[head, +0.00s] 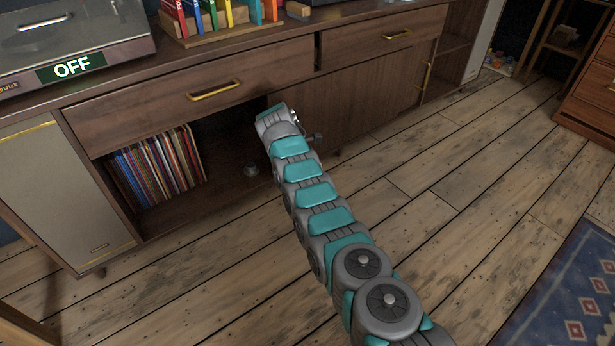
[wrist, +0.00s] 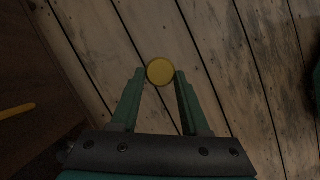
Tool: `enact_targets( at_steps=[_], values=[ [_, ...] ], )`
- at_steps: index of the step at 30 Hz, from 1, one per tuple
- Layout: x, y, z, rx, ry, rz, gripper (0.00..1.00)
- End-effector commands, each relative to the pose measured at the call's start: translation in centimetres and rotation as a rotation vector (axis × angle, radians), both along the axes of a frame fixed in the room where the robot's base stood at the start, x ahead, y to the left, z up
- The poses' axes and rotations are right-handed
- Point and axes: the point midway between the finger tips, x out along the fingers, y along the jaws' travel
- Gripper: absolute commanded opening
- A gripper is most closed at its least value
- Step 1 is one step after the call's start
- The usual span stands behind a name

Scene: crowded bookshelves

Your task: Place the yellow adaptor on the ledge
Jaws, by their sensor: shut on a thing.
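The yellow adaptor (wrist: 160,71) is a small round disc in the wrist view. My gripper (wrist: 160,82) is shut on it, with one green finger on each side and the disc at the fingertips. Wooden floor lies below it in that view. In the head view my arm reaches to the front of the wooden cabinet; its fingers and the adaptor are hidden there. The cabinet's top edge (head: 300,30) runs above the drawers. I cannot tell which surface is the ledge.
An open cabinet compartment holds a row of records (head: 160,165). Closed drawers with brass handles (head: 214,90) are above it. A grey device (head: 70,35) with an OFF label and colourful books (head: 205,15) stand on top. The plank floor (head: 440,190) is largely clear; a blue rug (head: 575,290) lies right.

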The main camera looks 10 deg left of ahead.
Motion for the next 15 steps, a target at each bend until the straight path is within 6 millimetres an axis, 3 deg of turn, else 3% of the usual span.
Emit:
enact_targets(
  at_steps=[15],
  values=[
    [-0.1,-1.5,0.6,-0.003,0.001,-0.08,0.0]
  ],
)
